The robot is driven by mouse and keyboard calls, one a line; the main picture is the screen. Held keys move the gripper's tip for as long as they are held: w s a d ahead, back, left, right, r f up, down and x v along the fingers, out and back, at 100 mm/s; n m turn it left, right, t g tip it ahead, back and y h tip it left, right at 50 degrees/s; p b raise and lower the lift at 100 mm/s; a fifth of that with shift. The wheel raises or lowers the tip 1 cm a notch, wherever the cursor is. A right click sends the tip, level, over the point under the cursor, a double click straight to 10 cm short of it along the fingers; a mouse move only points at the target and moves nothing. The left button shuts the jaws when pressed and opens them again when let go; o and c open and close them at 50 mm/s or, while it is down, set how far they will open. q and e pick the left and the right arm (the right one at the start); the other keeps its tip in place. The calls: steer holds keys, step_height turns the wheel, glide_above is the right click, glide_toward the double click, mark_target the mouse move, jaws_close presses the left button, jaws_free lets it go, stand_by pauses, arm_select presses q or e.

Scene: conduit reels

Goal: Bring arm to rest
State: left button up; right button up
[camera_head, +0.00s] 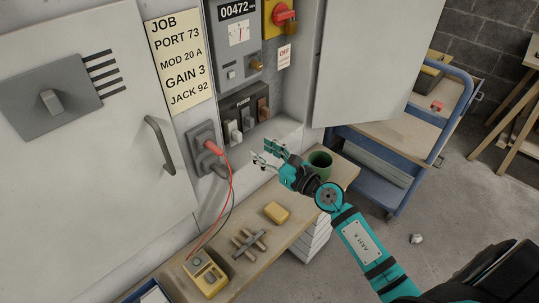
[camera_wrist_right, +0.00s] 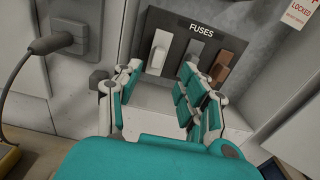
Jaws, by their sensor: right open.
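My right gripper (camera_head: 266,154) reaches in from the lower right, over the wooden bench and just below the fuse block (camera_head: 240,104) in the open cabinet. It also shows in the right wrist view (camera_wrist_right: 158,95), with its fingers spread and nothing between them. In that view the fuse block (camera_wrist_right: 195,55), labelled FUSES, stands behind the fingers with a white, a grey and a brown fuse in it. The gripper looks apart from the fuses. My left gripper is not in either view.
A green mug (camera_head: 319,164) stands on the bench close to my right wrist. A yellow block (camera_head: 277,213), a grey-brown part (camera_head: 248,244) and a yellow meter (camera_head: 205,274) with leads lie on the bench (camera_head: 300,222). An open cabinet door (camera_head: 370,60) and a blue cart (camera_head: 385,165) stand right.

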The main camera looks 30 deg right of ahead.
steer(key=shift+v, duration=1)
